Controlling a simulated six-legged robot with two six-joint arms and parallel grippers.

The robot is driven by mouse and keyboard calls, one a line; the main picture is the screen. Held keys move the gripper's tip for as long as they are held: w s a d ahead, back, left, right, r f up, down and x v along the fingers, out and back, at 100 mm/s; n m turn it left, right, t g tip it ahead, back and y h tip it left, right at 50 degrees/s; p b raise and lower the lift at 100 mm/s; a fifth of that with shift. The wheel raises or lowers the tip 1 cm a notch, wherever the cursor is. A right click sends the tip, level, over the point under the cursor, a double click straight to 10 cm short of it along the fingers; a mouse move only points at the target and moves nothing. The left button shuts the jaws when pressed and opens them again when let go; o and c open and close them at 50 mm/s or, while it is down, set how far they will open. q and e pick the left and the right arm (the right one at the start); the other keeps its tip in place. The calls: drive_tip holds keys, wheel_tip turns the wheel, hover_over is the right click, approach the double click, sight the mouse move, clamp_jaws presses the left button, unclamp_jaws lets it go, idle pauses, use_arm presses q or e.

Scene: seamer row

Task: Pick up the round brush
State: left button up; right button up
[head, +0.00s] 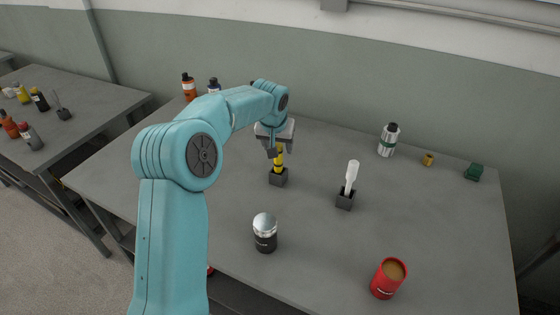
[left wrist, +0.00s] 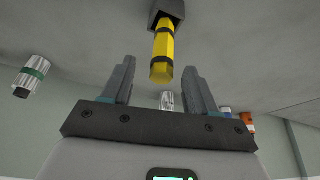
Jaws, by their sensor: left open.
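A yellow handle with black bands (head: 279,160) stands upright in a small dark block (head: 278,178) on the grey table. A white handled tool (head: 351,176) stands slightly tilted in a similar block (head: 345,201) to its right. The blocks hide the lower ends, so I cannot tell for certain which is the round brush. My left gripper (head: 275,148) is open, right over the yellow handle. In the left wrist view the yellow handle's free end (left wrist: 162,62) shows between the two spread fingers (left wrist: 159,76), with no visible contact. My right gripper is not in view.
A black jar with a silver dome (head: 265,233) and a red cup (head: 388,278) stand near the front. A silver bottle (head: 388,140), a brass piece (head: 428,160) and a green object (head: 473,172) are at the back right. An orange bottle (head: 189,87) stands behind my left arm.

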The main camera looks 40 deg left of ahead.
sight(278, 164)
use_arm(q)
drive_tip(key=shift+a+f, duration=0.2)
drive_tip(key=shift+f, duration=0.7)
drive_tip(key=p+x, duration=0.1)
drive_tip(key=x, duration=0.4)
drive_tip(key=shift+w+a+p, duration=0.1)
drive_tip(key=shift+p, duration=0.25)
drive_tip(key=shift+r, duration=0.1)
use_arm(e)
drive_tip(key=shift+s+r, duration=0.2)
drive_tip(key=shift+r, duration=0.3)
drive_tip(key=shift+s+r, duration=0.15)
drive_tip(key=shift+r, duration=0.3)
use_arm(q)
drive_tip(key=c, duration=1)
drive_tip(key=shift+c, duration=0.3)
